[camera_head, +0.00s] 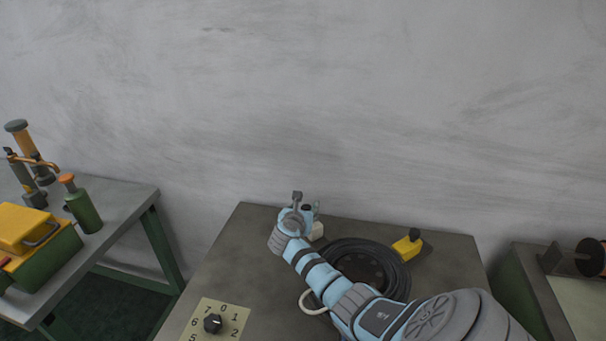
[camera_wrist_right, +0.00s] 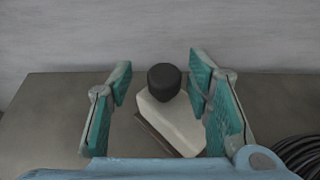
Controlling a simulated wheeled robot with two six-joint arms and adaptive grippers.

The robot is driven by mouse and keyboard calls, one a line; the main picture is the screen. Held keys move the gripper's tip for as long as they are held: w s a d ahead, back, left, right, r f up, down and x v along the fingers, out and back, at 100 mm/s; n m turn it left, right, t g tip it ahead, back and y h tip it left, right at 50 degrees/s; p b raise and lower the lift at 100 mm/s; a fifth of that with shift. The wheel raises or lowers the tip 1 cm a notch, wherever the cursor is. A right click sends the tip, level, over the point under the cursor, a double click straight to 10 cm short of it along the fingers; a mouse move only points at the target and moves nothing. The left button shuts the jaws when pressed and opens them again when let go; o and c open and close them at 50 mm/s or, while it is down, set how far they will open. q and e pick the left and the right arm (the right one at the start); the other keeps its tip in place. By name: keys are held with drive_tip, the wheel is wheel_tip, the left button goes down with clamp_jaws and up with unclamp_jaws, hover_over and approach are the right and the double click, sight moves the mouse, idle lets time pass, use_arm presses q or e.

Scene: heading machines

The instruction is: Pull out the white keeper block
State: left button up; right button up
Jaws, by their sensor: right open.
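The white keeper block (camera_wrist_right: 172,122) with a black round knob (camera_wrist_right: 164,82) on top sits on the grey table, in the middle of the right wrist view. My right gripper (camera_head: 302,208) is open. In the wrist view its two teal-padded fingers (camera_wrist_right: 162,88) stand on either side of the block and knob, with gaps at both sides. A dark slot or strip lies along the block's lower left edge. My left gripper is not in view.
A black coiled hose (camera_head: 402,272) lies right of my forearm. A yellow block with a black knob (camera_head: 408,246) stands behind it. A numbered dial (camera_head: 213,323) is at the table's front left. A wall rises behind; a side bench (camera_head: 120,205) holds tools.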

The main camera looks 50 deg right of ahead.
drive_tip(key=v, duration=1.2)
